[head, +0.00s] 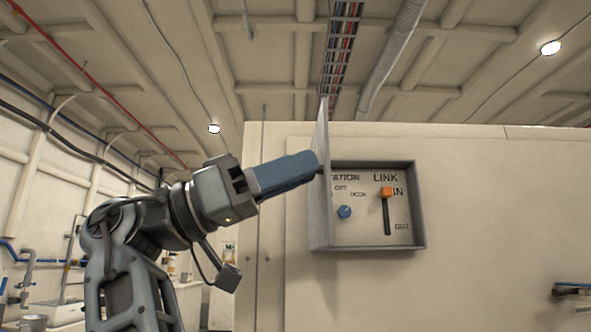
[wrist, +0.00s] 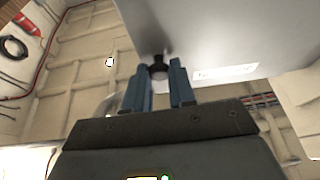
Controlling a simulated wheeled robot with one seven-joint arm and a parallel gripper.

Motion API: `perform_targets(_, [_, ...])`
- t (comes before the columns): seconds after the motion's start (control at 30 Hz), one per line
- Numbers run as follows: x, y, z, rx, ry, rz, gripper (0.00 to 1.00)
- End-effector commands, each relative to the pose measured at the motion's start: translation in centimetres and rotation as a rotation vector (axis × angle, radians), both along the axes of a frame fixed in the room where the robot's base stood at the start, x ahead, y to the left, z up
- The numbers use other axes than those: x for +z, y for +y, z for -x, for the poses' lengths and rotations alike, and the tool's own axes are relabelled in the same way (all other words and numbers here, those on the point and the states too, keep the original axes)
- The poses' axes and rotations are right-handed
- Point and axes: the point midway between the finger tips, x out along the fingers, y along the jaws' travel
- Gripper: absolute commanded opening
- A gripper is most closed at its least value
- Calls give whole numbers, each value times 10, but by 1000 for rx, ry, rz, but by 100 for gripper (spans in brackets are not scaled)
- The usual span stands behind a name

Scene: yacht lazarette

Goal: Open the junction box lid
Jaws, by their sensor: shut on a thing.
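The junction box (head: 421,205) is mounted on the cream wall panel, its front uncovered. Its grey lid (head: 319,215) stands swung out at the box's left side, seen nearly edge-on. My gripper (head: 316,163), with blue fingers, reaches the lid from the left. In the wrist view, the fingers (wrist: 159,84) close around a small dark knob (wrist: 158,70) on the pale lid (wrist: 215,35). The head view hides this grip.
Pipes and a sink area (head: 65,312) lie at the lower left. A dark fitting (head: 572,290) juts from the wall at the lower right. A cable tray (head: 340,45) runs overhead.

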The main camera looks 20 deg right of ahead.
Motion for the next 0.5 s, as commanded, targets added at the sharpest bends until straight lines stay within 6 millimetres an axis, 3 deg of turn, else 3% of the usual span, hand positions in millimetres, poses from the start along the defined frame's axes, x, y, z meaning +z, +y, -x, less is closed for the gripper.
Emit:
perform_targets(0.23, [-2, 0, 0, 0, 0, -3, 0])
perform_targets(0.27, [-2, 0, 0, 0, 0, -3, 26])
perform_targets(0.5, [-1, 0, 0, 1, 0, -1, 49])
